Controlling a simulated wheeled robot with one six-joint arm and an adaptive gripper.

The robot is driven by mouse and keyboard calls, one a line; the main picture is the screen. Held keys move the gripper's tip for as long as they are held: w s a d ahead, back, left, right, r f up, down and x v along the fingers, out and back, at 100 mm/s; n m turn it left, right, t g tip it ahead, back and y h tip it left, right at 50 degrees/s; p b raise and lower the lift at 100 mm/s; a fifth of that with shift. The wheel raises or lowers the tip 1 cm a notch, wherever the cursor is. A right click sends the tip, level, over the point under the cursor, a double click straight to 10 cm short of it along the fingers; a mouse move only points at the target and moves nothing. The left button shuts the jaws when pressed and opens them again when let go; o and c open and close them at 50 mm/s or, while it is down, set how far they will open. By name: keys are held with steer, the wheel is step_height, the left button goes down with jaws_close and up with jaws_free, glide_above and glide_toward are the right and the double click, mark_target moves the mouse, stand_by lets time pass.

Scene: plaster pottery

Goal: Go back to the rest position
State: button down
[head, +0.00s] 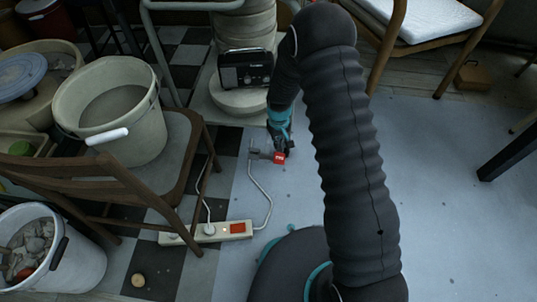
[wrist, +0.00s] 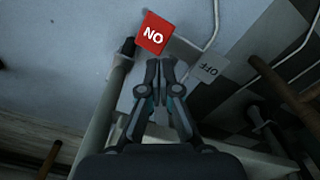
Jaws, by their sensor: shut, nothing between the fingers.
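My gripper (wrist: 160,64) points away from the wrist camera, with its two dark fingers together and nothing between them. In the head view my gripper (head: 281,148) is low over the floor, below the radio and next to a small red plate (head: 280,158). In the wrist view the red plate (wrist: 154,34) has white letters, upside down, reading ON, just beyond the fingertips. A grey plate marked OFF (wrist: 208,69) is to its right. I cannot tell whether the fingers touch the red plate.
A power strip (head: 210,232) with a lit red switch lies on the floor, a cable leading toward the plates. A wooden chair (head: 130,185) and a bucket (head: 112,110) stand at left. A radio (head: 245,70) is behind the gripper. The pale floor (head: 450,220) at right is clear.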

stand_by(0.5)
steer(key=s+d+g, duration=0.2)
steer(key=s, duration=0.4)
steer(key=s+d+r+m+t+p, duration=0.2)
steer(key=s+d+r, duration=0.3)
steer(key=r, duration=1.1)
steer(key=s+d+r+m+t+p, duration=0.1)
steer(key=s+d+r+t+p, duration=0.1)
steer(key=s+d+r, duration=0.3)
steer(key=s+d+r+m+t+p, duration=0.2)
steer(key=s+r, duration=1)
steer(key=r, duration=1.5)
steer(key=d+t, duration=0.1)
steer(key=d, duration=0.1)
steer(key=shift+d+r+m+t+p, duration=0.3)
steer(key=shift+d+r, duration=0.05)
steer(key=shift+d, duration=0.05)
steer(key=shift+s+a, duration=0.1)
